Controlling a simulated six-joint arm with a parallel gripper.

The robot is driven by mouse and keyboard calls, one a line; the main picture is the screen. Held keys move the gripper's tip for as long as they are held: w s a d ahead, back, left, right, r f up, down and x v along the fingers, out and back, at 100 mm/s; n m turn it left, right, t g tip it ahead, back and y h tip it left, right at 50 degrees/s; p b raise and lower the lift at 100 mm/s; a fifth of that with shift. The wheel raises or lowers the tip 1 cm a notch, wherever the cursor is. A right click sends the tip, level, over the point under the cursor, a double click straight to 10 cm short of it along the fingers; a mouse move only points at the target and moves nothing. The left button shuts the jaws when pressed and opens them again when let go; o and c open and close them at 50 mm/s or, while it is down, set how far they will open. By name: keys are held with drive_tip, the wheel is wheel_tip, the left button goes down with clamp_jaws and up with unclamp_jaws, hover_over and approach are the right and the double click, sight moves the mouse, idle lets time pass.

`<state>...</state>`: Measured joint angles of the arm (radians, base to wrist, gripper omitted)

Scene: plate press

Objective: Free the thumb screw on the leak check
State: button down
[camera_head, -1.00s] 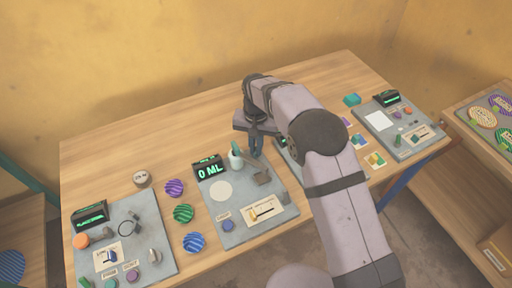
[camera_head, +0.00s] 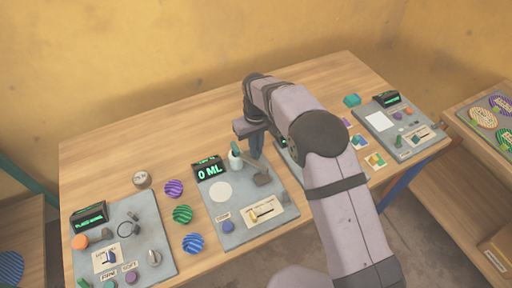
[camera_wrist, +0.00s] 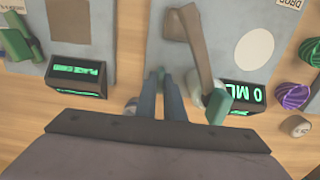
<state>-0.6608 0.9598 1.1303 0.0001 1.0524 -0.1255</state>
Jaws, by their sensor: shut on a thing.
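My gripper (camera_head: 257,150) points down beside the back right of the panel with the "0 ML" display (camera_head: 208,171). In the wrist view my gripper (camera_wrist: 159,76) has its fingers close together on a small greenish piece (camera_wrist: 160,71). The fingers hide most of this piece, and I cannot tell for sure that it is the thumb screw. Right of the fingers in the wrist view is a brown lever (camera_wrist: 204,62) with a green grip (camera_wrist: 218,106), close but apart. I cannot read any leak check label.
A pale cup (camera_head: 235,161) stands left of my gripper. A panel with a lit display (camera_wrist: 76,73) is on the other side, mostly behind my arm in the head view. Striped discs (camera_head: 182,214) lie on the table. The back of the table (camera_head: 130,130) is clear.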

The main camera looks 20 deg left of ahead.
drive_tip(key=shift+r, duration=0.1)
idle(0.3)
drive_tip(key=c, duration=1.9)
unclamp_jaws()
drive_tip(key=shift+o, duration=0.2)
wheel_tip(320, 180, up, 7)
drive_tip(key=shift+r+b, duration=0.1)
drive_tip(key=shift+b, duration=1)
drive_tip(key=shift+r, duration=0.1)
